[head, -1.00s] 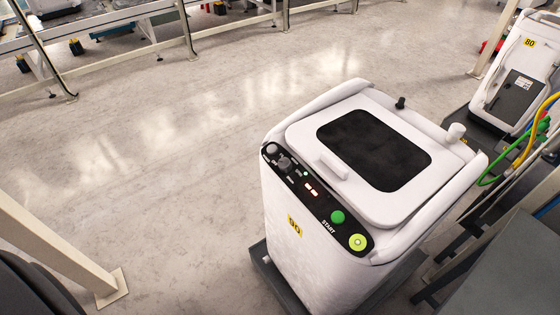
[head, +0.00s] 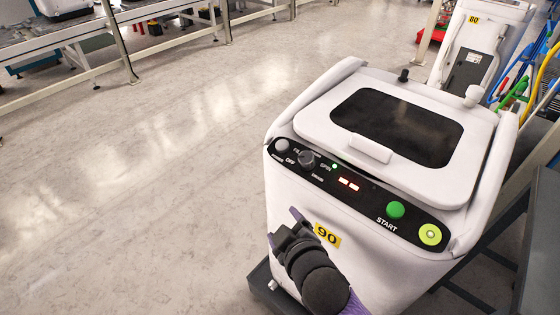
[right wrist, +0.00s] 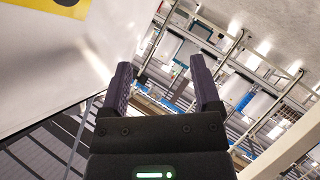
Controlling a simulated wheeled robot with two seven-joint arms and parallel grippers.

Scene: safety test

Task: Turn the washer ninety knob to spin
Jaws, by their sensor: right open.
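The white washer (head: 370,240) with the yellow 90 label stands at the right of centre in the head view. Its dark grey knob (head: 306,158) sits on the black front panel among the labels OFF, FILL, SPIN and DRAIN. I cannot tell which label it points at. A small green light (head: 334,166) shows beside SPIN. My right gripper (head: 284,226) is in front of the washer, below the panel and left of the 90 label, apart from the knob. In the right wrist view its jaws (right wrist: 160,72) are open and empty. My left gripper is not in view.
The panel also has a grey power button (head: 282,145), a red display (head: 348,184), a green START button (head: 396,210) and a yellow-green button (head: 430,235). Washer 80 (head: 478,50) stands behind. A dark grey bench (head: 540,235) is close on the right. The left floor is clear.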

